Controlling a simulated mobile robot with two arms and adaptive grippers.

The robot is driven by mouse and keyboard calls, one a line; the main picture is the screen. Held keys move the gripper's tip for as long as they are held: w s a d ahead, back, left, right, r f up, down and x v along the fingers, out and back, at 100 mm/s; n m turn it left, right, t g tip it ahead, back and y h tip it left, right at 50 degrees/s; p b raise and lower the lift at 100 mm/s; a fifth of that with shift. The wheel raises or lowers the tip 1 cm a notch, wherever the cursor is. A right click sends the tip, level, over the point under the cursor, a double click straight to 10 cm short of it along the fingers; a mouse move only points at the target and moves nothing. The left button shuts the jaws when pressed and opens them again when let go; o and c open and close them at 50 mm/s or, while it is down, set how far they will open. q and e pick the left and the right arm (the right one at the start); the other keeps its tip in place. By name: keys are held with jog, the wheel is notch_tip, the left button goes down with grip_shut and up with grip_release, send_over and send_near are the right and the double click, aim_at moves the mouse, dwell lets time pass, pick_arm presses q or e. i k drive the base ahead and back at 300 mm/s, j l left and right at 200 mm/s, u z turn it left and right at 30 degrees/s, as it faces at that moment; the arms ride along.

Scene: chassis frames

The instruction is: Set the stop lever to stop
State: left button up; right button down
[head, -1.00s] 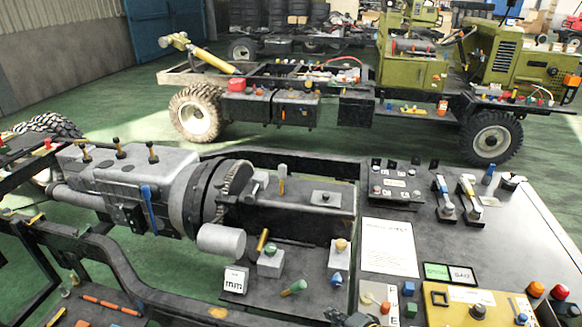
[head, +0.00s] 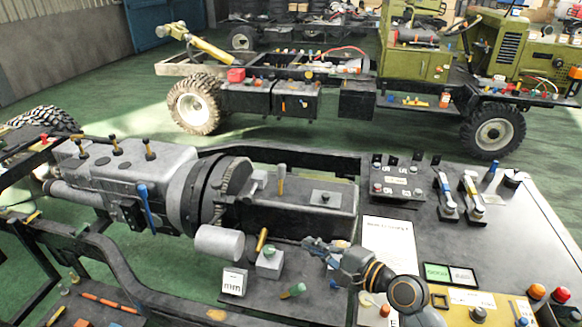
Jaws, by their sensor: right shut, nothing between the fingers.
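No lever carries a readable stop label, so I cannot tell which one is the stop lever. A short yellow-handled lever (head: 262,240) stands by a grey block with a green knob (head: 269,254). A green-handled lever (head: 293,291) lies low in front of them. My right gripper (head: 307,242) reaches in from the lower right, pointing left. It is shut and empty, to the right of the yellow-handled lever and apart from it. It partly hides a block with a tan knob (head: 342,244). My left gripper is not in view.
A blue-handled lever (head: 147,206) rises from the grey gearbox (head: 140,165). Two levers, one blue (head: 446,197) and one yellow (head: 472,195), stand on the right deck. A grey cylinder (head: 220,243) juts out left of the gripper. A white sheet (head: 388,238) lies behind my wrist.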

aim_at(281, 169)
jog(key=i+l, duration=0.1)
jog(key=i, duration=0.35)
jog(key=i+l, duration=0.15)
jog(key=i, duration=0.3)
jog(key=i+l, duration=0.1)
jog(key=i, duration=0.35)
